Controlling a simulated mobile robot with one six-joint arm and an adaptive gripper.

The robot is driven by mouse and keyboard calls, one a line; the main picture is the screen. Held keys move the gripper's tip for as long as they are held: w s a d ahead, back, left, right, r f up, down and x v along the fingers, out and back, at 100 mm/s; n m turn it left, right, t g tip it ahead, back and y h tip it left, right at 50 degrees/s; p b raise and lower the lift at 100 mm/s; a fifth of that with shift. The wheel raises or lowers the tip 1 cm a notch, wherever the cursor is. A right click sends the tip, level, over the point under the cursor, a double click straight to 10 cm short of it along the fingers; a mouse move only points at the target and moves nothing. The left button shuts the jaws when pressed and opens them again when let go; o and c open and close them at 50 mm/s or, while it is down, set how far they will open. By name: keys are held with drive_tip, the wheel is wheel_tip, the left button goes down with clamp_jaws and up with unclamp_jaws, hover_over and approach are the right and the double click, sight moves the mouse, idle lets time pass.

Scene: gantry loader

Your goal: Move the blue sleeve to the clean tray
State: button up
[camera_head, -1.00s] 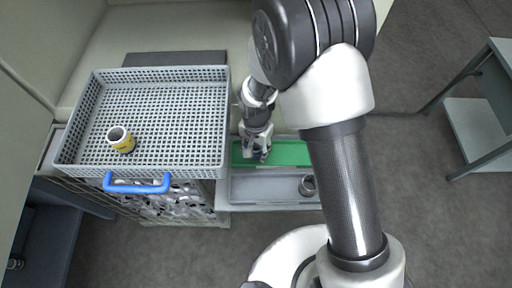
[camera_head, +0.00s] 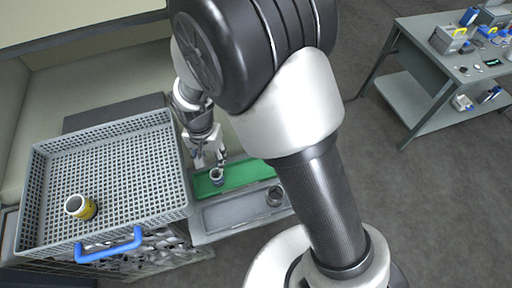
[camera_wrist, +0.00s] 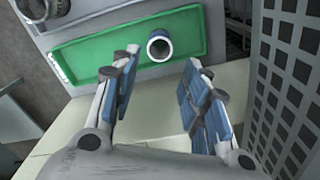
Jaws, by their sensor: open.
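A small sleeve with a blue band (camera_head: 217,176) stands upright on the green tray (camera_head: 236,179). In the wrist view the sleeve (camera_wrist: 160,46) shows its open top, inside the green tray (camera_wrist: 90,63) near its front edge. My gripper (camera_head: 211,160) is open and empty, just behind the sleeve in the head view. In the wrist view the two blue-padded fingers (camera_wrist: 160,72) are spread apart, and the sleeve lies beyond their tips with a gap between. The fingers do not touch it.
A grey tray (camera_head: 225,214) beside the green one holds a grey ring (camera_head: 275,195). A perforated basket (camera_head: 180,150) with a blue handle (camera_head: 108,246) stands at left, holding a yellow-banded sleeve (camera_head: 80,207). A workbench (camera_head: 440,75) with several items stands at the far right.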

drive_tip(key=s+d+r+n+t, duration=0.1)
drive_tip(key=s+d+r+t, duration=0.15)
drive_tip(key=d+r, duration=0.75)
drive_tip(key=s+d+r+n+t, duration=0.1)
drive_tip(key=s+d+r, duration=0.3)
drive_tip(key=d+r, duration=0.6)
drive_tip(key=s+d+r+n+t, duration=0.1)
drive_tip(key=s+d+r, duration=0.2)
drive_tip(key=s, duration=0.5)
drive_tip(key=shift+s+d+r, duration=0.15)
drive_tip(key=shift+d+r, duration=0.25)
drive_tip(key=shift+r, duration=0.5)
drive_tip(key=shift+c, duration=1)
drive_tip(key=shift+a, duration=0.15)
